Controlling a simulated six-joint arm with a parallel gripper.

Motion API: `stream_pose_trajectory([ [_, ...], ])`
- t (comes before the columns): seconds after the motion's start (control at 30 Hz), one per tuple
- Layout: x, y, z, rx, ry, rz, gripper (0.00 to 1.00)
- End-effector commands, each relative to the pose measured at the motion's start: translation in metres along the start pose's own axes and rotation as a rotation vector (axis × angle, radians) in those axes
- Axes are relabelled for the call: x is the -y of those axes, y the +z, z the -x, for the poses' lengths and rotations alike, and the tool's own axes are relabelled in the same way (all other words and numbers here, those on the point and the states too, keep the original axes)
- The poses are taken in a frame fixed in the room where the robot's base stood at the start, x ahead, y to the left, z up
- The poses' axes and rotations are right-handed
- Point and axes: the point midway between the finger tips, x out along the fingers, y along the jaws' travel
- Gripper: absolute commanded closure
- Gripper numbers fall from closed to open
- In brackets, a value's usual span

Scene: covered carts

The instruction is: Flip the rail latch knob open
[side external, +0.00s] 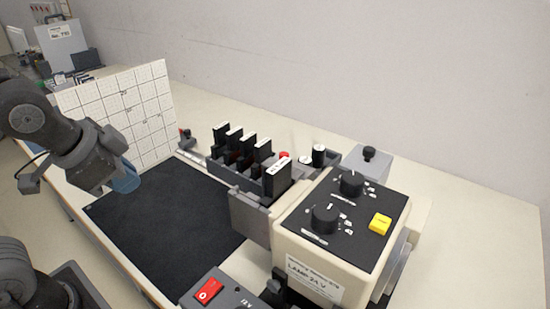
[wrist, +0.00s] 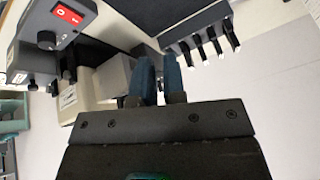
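A pale rail (side external: 192,157) runs along the far edge of the black mat. A small dark knob with a reddish part (side external: 185,134) stands at its far left end; it looks like the latch knob, but is too small to tell its position. My gripper (side external: 126,180) hangs over the left part of the mat, in front of the white grid board and apart from the rail. I cannot make out the latch knob in the wrist view.
A rack (side external: 222,172) holds several black slides, also seen in the wrist view (wrist: 195,22). The cream lamp box (side external: 322,262) has black dials and a yellow button. A red-switch box (side external: 225,294) stands in front. The grid board (side external: 125,105) stands behind my gripper. The mat (side external: 165,225) is clear.

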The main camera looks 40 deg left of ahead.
Motion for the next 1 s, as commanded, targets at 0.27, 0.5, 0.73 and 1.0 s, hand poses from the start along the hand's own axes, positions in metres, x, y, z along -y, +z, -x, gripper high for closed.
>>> stream_pose_trajectory([
  [0.27, -0.02, -0.044, 0.008, -0.011, -0.064, -0.881, 1.0],
  [0.5, -0.049, -0.085, 0.017, -0.016, -0.167, -1.643, 1.0],
  [0.73, -0.086, -0.12, 0.028, 0.006, -0.312, -2.293, 1.0],
  [1.0, -0.113, -0.14, 0.037, 0.049, -0.44, -2.688, 1.0],
])
